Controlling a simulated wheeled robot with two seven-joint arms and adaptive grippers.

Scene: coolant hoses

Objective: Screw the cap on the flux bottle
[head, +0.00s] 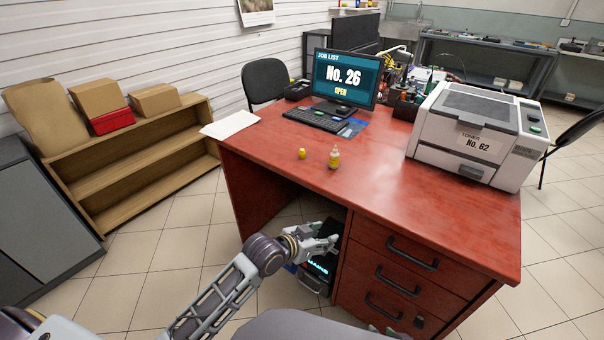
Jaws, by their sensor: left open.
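A small flux bottle (335,160) with yellow contents and a pale narrow tip stands upright on the red desk (400,205), near its front edge. A small yellow cap (301,154) sits on the desk just left of the bottle, apart from it. The bottle's tip is bare. My left gripper (331,240) is open and empty. It is in front of the desk, below the desktop level, by the open knee space and left of the drawers. It touches neither bottle nor cap.
A monitor (345,78) and keyboard (312,119) stand behind the bottle. A printer (478,134) stands on the right, papers (230,125) on the left. A dark computer case (316,275) is under the desk. The desktop around bottle and cap is clear.

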